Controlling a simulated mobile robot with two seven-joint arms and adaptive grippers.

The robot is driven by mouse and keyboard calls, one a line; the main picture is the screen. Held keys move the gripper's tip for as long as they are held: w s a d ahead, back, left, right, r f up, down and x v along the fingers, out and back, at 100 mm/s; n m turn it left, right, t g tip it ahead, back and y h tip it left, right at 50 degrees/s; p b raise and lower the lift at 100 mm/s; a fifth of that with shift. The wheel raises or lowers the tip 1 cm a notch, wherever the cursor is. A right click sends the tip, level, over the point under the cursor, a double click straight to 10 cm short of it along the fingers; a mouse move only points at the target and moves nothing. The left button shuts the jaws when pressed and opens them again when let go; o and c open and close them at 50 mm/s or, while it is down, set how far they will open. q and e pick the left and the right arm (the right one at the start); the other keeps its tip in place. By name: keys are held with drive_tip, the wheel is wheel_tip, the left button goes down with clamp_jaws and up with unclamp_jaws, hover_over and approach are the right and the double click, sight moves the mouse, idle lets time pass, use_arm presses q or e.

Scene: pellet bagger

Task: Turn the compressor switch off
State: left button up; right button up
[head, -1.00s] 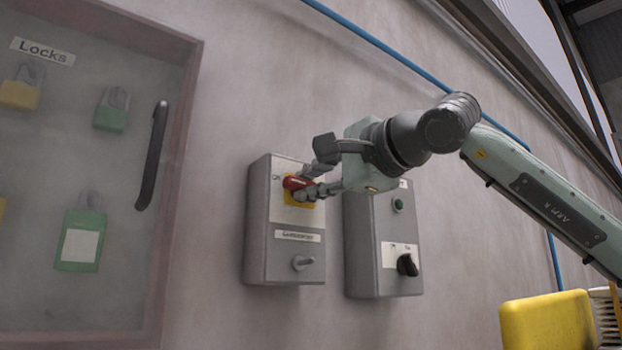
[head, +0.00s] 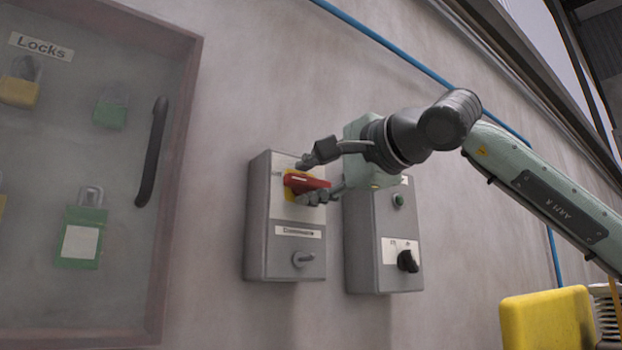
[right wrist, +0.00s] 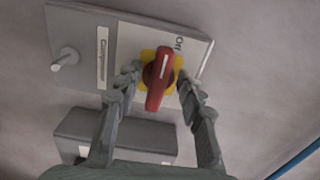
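The compressor switch is a red rotary handle (head: 312,183) on a yellow plate, on the front of a grey wall box (head: 258,225). The handle lies about level in the head view. It also shows in the right wrist view (right wrist: 157,82), with an "Off" label (right wrist: 179,44) beside the plate and a "Compressor" label (right wrist: 102,58) on the box. My right gripper (head: 303,181) is open around the handle, one finger on each side. In the right wrist view small gaps show between the fingers and the handle. My left gripper is out of view.
A second grey box (head: 370,240) with a green button and black knob stands close on the right. A small grey toggle (head: 303,259) sits below the switch. A lock cabinet (head: 183,150) with a black handle is at left. A blue pipe (head: 385,45) crosses the wall.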

drive_tip(key=v, duration=1.2)
idle(0.5)
